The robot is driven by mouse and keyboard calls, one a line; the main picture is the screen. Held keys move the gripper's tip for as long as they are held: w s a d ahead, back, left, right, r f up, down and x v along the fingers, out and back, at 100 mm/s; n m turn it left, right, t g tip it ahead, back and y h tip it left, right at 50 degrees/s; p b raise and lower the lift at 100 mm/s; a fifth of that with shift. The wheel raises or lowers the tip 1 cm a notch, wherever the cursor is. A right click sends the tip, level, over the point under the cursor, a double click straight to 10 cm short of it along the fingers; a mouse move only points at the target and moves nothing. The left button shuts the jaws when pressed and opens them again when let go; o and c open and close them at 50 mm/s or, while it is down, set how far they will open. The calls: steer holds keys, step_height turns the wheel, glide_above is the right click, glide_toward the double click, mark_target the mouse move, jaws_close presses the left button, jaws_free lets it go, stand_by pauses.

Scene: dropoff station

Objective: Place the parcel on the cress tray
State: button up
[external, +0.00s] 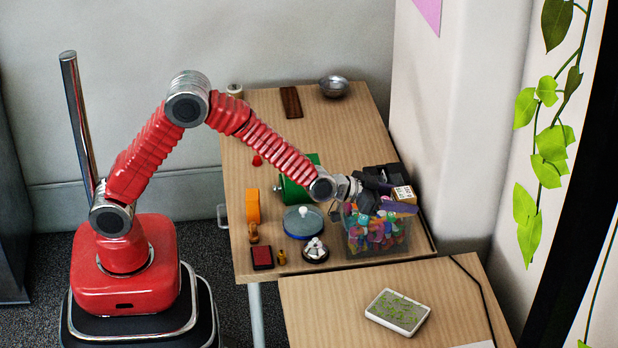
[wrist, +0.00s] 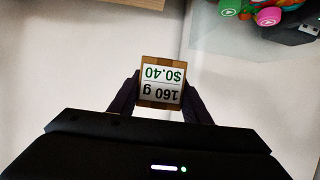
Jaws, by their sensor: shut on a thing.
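The parcel (external: 403,194) is a small brown box with a white label, held up above the right end of the table. In the wrist view the parcel (wrist: 161,82) sits between the two dark fingers of my gripper (wrist: 162,92), and its label reads "160 g" and "$0.40", upside down. My gripper (external: 385,196) is shut on the parcel. The cress tray (external: 398,312) is a white shallow tray with green sprouts, lying on the lower front table. My gripper is up and behind it, apart from it. The tray does not show in the wrist view.
A clear bin (external: 366,245) of colourful pieces stands below my gripper. Left of it are a blue-lidded pot (external: 303,220), a service bell (external: 315,250), a red pad (external: 262,257) and an orange block (external: 253,206). A black cable (external: 475,283) runs right of the tray.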

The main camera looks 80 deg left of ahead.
steer(key=s+d+f, duration=0.2)
steer(key=d, duration=0.8)
steer(key=s+d+f, duration=0.2)
steer(key=d, duration=0.8)
glide_above(398, 311)
steer(key=shift+m+h, duration=0.3)
steer(key=shift+h, duration=0.1)
steer(key=shift+f, duration=2.4)
steer(key=shift+f, duration=3.15)
steer(key=shift+f, duration=1.85)
steer(key=shift+f, duration=0.1)
